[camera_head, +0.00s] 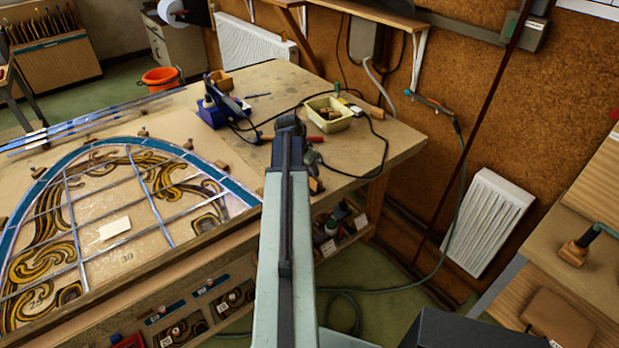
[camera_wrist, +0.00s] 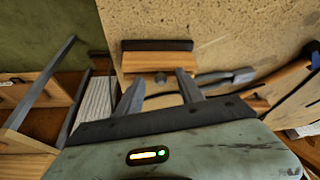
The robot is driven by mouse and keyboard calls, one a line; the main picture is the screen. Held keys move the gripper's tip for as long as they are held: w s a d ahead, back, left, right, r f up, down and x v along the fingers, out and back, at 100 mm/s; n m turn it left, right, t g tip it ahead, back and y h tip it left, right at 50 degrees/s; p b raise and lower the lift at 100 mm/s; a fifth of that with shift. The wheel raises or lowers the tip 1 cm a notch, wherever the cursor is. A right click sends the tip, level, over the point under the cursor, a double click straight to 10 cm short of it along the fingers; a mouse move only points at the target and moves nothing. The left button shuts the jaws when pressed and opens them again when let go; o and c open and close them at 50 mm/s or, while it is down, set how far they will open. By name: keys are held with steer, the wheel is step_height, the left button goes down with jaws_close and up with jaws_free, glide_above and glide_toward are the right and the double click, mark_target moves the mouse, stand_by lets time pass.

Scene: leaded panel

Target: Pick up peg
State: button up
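My gripper (camera_wrist: 156,82) is open in the wrist view, its two grey fingers spread apart. A small dark, rounded piece (camera_wrist: 160,77) shows between the fingertips, below a wooden block with a dark top strip (camera_wrist: 157,60). I cannot tell whether this piece is the peg. Nothing is visibly clamped. In the head view my arm stretches over the bench edge and hides my gripper. Several small wooden pieces (camera_head: 188,144) stand around the arched leaded panel (camera_head: 112,228); which one is the peg is unclear.
The workbench (camera_head: 385,150) carries a blue soldering stand (camera_head: 215,112), a cream tray (camera_head: 328,115) and black cables. In the wrist view a grey-bladed tool (camera_wrist: 225,77) lies right of the fingers. Shelves with parts sit under the bench. A white radiator (camera_head: 487,222) is at right.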

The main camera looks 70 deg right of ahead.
steer(key=shift+s+a+f, duration=0.1)
steer(key=shift+a+f, duration=0.05)
jaws_close()
stand_by(1.1)
